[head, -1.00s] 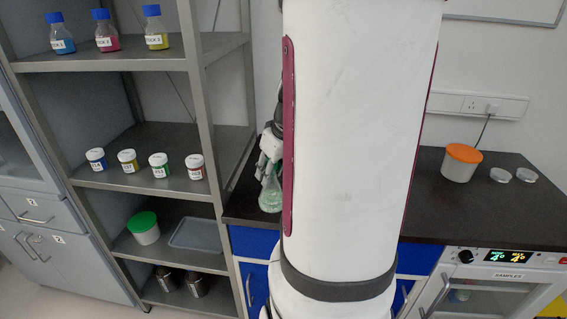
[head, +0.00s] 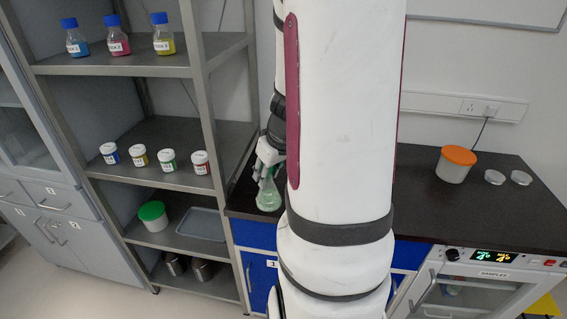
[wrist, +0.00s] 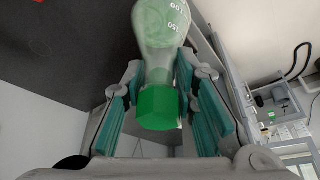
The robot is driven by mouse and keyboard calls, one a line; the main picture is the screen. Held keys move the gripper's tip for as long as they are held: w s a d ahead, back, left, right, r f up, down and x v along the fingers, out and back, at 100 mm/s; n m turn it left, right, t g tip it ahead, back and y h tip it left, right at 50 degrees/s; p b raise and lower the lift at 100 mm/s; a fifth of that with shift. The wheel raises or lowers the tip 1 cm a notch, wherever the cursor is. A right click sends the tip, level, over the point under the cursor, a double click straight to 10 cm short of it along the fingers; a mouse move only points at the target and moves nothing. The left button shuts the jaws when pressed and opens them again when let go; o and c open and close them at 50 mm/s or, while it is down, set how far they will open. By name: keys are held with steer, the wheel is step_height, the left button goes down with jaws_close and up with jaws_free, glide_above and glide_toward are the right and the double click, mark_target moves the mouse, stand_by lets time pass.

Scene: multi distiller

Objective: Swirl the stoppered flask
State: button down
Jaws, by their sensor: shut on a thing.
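The stoppered flask (head: 268,194) is a clear conical flask with pale green liquid in it. In the head view it is upright at the left end of the black bench, just left of my white arm. Its green stopper (wrist: 158,108) and the graduated glass (wrist: 165,28) show in the wrist view. My gripper (head: 268,165) comes from above and is shut on the flask at its neck. In the wrist view the teal finger pads lie on both sides of the stopper and neck. I cannot tell whether the flask base touches the bench.
A grey shelf rack (head: 190,130) with bottles and jars stands close to the left. An orange-lidded tub (head: 455,165) and two clear dishes (head: 507,178) stand on the bench (head: 480,215) at right. My arm hides the bench middle.

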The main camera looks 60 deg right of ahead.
steer(key=s+d+p, duration=0.2)
steer(key=s+d, duration=0.1)
steer(key=s, duration=0.3)
steer(key=w, duration=0.2)
steer(key=w+p, duration=0.1)
steer(key=w, duration=0.3)
steer(key=shift+w+a+f, duration=0.1)
steer(key=shift+w+a, duration=0.3)
steer(key=shift+s+a, duration=0.15)
